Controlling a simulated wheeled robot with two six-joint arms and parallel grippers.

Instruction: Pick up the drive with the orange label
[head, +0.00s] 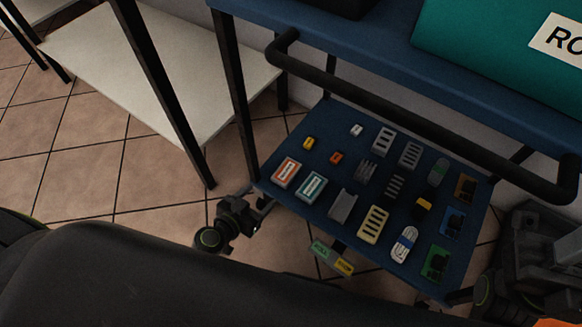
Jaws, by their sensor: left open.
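The drive with the orange label (286,172) lies on the blue lower shelf (335,113), near its left corner. A similar drive with a teal label (311,186) lies just right of it. My left gripper (264,203) is open and empty at the shelf's left front edge, below and left of the orange-label drive and apart from it. Its fingers are small and partly dark in this view. My right arm shows at the lower right; its fingertips are too dark and hidden to read.
Several small parts, including a cream slotted block (373,225) and a green board (436,263), fill the shelf. A black handle bar (420,112) runs above its back. A teal box (480,40) stands above.

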